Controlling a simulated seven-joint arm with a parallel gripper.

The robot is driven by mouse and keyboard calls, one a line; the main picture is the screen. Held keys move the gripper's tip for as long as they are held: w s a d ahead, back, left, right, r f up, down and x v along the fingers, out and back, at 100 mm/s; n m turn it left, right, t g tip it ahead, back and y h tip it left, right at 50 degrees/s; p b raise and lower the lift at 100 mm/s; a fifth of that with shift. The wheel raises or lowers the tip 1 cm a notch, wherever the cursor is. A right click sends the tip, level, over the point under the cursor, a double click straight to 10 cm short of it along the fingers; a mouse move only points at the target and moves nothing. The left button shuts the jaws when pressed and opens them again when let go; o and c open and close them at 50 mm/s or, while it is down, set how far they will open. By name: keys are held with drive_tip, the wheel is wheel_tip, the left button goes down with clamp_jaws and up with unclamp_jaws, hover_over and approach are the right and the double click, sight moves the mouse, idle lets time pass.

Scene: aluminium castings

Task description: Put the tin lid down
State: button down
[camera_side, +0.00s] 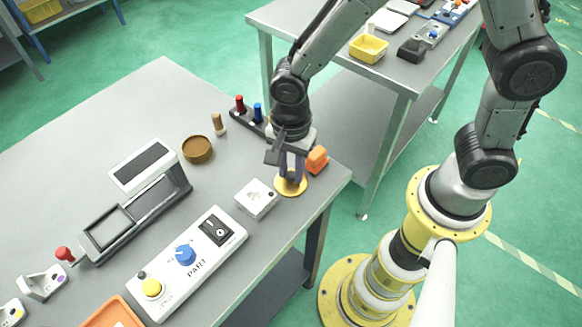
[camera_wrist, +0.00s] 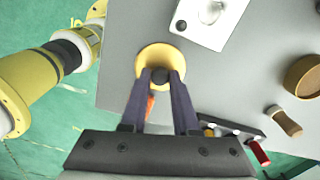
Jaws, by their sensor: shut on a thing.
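The tin lid is a round yellow disc with a dark knob; it shows in the side view (camera_side: 289,187) near the table's right corner and in the wrist view (camera_wrist: 155,53). My gripper (camera_side: 291,176) is above the lid, pointing down, its fingers closed on the knob. In the wrist view my fingertips (camera_wrist: 161,76) meet at the knob and cover part of the disc. The lid looks level and at or very close to the table top; I cannot tell whether it touches.
A white box (camera_side: 256,200) stands just left of the lid, an orange object (camera_side: 317,159) close behind it. A brown round container (camera_side: 197,149), a wooden-handled peg (camera_side: 218,124) and a rack with coloured handles (camera_side: 248,112) are farther back. A switch panel (camera_side: 190,262) lies in front.

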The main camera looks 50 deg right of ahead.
sight(291, 174)
drive_tip(key=shift+f, duration=0.15)
drive_tip(key=c, duration=0.7)
unclamp_jaws()
drive_tip(key=shift+o, duration=0.2)
wheel_tip(291, 174, up, 12)
drive_tip(key=shift+r, duration=0.25)
drive_tip(key=s+d+r+n+t, duration=0.2)
drive_tip(key=s+d+r+n, duration=0.1)
drive_tip(key=s+d+n, duration=0.3)
drive_tip(key=s+d+r+n+t, duration=0.3)
drive_tip(key=s+d+n, duration=0.3)
drive_tip(key=d+n, duration=0.3)
drive_tip(key=shift+d+r+t, duration=0.3)
drive_tip(key=shift+d+r, duration=0.25)
drive_tip(key=shift+r, duration=0.1)
